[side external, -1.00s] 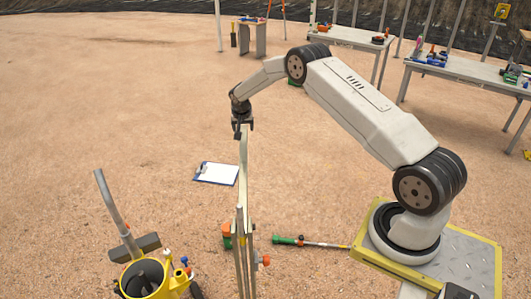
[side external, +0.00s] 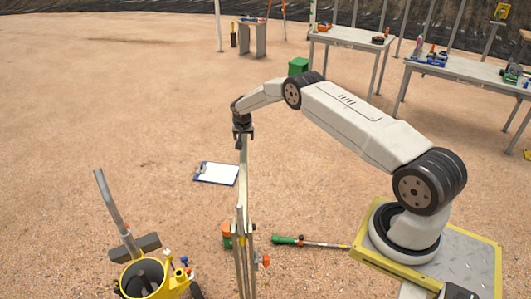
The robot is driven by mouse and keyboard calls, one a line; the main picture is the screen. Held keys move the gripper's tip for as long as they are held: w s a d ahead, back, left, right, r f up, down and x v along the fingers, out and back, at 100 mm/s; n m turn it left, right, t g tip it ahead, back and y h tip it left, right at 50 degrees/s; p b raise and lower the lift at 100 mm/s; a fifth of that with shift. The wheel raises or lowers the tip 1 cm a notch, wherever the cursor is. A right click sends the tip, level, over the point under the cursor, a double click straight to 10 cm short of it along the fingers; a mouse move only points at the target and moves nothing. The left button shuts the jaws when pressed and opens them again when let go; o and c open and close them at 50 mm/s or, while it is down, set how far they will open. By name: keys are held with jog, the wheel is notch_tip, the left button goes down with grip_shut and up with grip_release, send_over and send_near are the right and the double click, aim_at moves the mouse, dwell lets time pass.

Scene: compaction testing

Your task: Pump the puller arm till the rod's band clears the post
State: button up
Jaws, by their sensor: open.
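The puller arm (side external: 243,180) is a pale, narrow bar that stands nearly upright at the middle of the side view. Its lower part meets a stand of thin upright bars (side external: 241,255), which runs out of the bottom of the picture. My gripper (side external: 242,140) points down at the top end of the bar, with its open jaws beside or around that end. I cannot tell whether they touch it. The rod, its band and the post are too small or overlapped to tell apart among the thin bars.
A yellow bucket (side external: 155,285) with tools stands at front left. A clipboard (side external: 216,173) lies behind the stand. A green-handled tool (side external: 300,242) lies to its right, and an orange and green item (side external: 227,235) is close on its left. Tables (side external: 470,70) stand far right.

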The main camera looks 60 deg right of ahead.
grip_shut()
dwell(1.4)
